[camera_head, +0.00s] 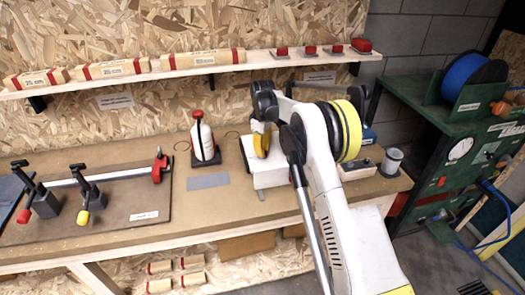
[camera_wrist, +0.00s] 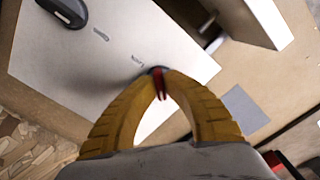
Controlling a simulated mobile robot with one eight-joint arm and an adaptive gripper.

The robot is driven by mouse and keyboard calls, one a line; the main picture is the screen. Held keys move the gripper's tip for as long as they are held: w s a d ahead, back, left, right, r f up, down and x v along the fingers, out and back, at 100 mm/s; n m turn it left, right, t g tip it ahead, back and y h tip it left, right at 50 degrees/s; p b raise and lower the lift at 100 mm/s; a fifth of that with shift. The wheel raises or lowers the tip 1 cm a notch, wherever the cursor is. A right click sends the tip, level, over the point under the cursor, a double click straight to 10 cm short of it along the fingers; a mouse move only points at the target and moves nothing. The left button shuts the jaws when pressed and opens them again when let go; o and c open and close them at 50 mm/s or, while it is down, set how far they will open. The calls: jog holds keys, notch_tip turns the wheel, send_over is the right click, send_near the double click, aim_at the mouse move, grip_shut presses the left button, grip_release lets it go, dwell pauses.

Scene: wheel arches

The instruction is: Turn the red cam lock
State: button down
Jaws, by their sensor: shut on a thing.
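The red cam lock (camera_wrist: 159,84) is a small red piece in a dark round seat near the edge of a white panel (camera_wrist: 110,70). My gripper (camera_wrist: 164,80) has its two yellow ribbed fingers closed at the tips on the red piece. In the head view, my gripper (camera_head: 262,142) is at the white box (camera_head: 270,178) on the bench. My arm and fingers hide the lock there. The lock's exact angle is hard to tell behind the fingertips.
A black handle (camera_wrist: 65,12) and small slots are on the white panel. A wire spool (camera_head: 391,160) stands to the right. A shelf (camera_head: 190,70) runs above.

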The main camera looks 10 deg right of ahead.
jog(key=n, duration=0.6)
jog(key=shift+n, duration=0.3)
dwell(0.4)
jog(key=c, duration=1.5)
grip_release()
notch_tip(320, 180, up, 12)
